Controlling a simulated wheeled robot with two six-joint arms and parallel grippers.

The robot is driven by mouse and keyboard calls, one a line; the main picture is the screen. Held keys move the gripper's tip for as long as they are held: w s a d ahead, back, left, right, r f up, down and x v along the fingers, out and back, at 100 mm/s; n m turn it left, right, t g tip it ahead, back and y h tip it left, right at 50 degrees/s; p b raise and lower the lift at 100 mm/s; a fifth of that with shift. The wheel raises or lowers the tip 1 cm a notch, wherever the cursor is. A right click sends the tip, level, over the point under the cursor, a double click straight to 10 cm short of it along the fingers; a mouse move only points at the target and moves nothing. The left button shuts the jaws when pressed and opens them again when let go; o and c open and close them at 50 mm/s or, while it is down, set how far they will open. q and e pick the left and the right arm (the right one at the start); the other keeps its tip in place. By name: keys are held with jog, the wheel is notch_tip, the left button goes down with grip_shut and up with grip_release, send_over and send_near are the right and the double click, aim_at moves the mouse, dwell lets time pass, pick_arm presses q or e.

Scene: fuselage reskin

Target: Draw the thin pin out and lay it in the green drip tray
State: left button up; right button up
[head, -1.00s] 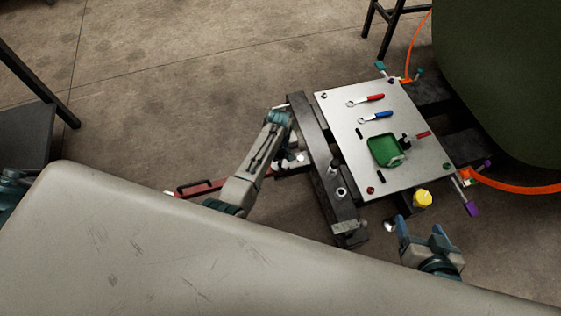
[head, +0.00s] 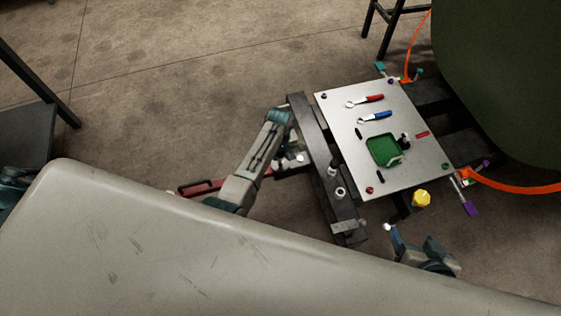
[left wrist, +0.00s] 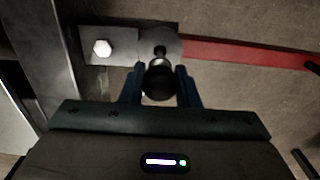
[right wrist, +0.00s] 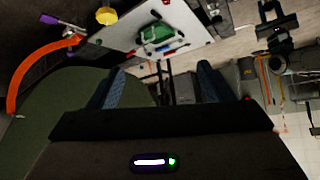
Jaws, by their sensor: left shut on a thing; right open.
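My left gripper (left wrist: 160,88) is shut on a dark round-headed pin (left wrist: 159,80) in the left wrist view. The pin stands over a round metal lug (left wrist: 172,45); how deep it sits cannot be told. In the head view my left gripper (head: 287,150) is beside the dark beam, its fingertips hard to make out. The green drip tray (head: 376,147) lies on the pale panel, right of this gripper; it also shows in the right wrist view (right wrist: 148,35). My right gripper (head: 413,243) is open and empty below the panel; its spread fingers show in the right wrist view (right wrist: 160,85).
The pale panel (head: 345,130) also carries a red-handled wrench (head: 372,99) and a blue-handled wrench (head: 375,116). A dark beam (head: 319,165) runs along its left side. A red bar (left wrist: 240,53) extends from the lug.

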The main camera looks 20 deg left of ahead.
pick_arm(q)
jog(key=shift+r, duration=0.15)
pick_arm(e)
jog(key=shift+s+f, duration=0.1)
jog(key=shift+s, duration=0.15)
pick_arm(q)
jog(key=shift+r, duration=0.15)
pick_arm(e)
jog(key=shift+s+f+g, duration=0.25)
jog(key=shift+s+g, duration=0.25)
jog(key=shift+g, duration=0.1)
pick_arm(q)
jog(key=shift+p, duration=0.3)
notch_tip(320, 180, up, 3)
jog(key=p, duration=0.4)
jog(key=shift+r, duration=0.1)
pick_arm(e)
notch_tip(320, 180, up, 4)
dwell(0.5)
